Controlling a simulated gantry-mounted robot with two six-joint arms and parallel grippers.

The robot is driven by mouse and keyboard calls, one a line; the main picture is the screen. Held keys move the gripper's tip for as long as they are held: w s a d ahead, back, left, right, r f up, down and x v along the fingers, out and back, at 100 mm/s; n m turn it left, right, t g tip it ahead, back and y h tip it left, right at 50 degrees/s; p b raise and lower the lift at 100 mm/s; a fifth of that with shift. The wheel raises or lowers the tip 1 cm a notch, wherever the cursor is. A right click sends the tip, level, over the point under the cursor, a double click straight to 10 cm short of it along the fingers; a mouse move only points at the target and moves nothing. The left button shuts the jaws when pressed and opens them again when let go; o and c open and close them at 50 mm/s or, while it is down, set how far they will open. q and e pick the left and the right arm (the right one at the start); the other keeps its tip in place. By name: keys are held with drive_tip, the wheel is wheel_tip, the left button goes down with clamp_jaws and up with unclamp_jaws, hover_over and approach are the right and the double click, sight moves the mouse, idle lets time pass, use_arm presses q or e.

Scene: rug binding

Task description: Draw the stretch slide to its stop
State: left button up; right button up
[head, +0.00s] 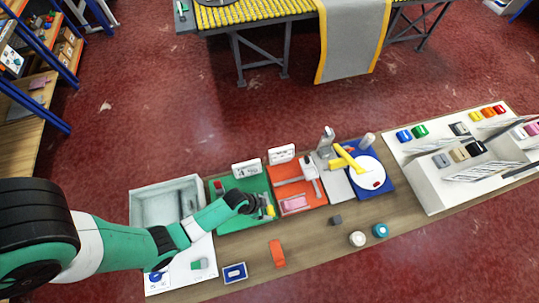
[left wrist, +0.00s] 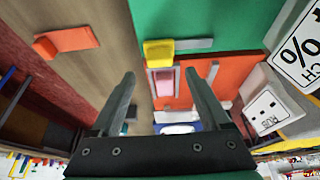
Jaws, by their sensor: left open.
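The green station board (head: 258,186) lies on the bench in front of my left arm. On it is a yellow block (head: 270,211), which I take to be the stretch slide, partly hidden by my gripper in the head view. In the left wrist view the yellow block (left wrist: 158,53) sits at one end of a grey rail (left wrist: 194,45) near the green board's edge. My left gripper (head: 261,204) is open and close to the block. In the left wrist view its fingers (left wrist: 160,76) have nothing between them, and the block appears just beyond the tips. My right gripper is not in view.
An orange station (head: 313,196) with a pink piece (head: 295,202) adjoins on the right. A grey tray (head: 140,205) stands on the left. A loose orange block (head: 277,253) and a blue tray (head: 235,272) lie in front. Sign plates (head: 246,168) stand behind the boards.

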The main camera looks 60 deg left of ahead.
use_arm(q)
drive_tip(key=p+v, duration=0.4)
drive_tip(key=v, duration=0.2)
drive_tip(key=shift+p, duration=0.35)
drive_tip(key=shift+r, duration=0.1)
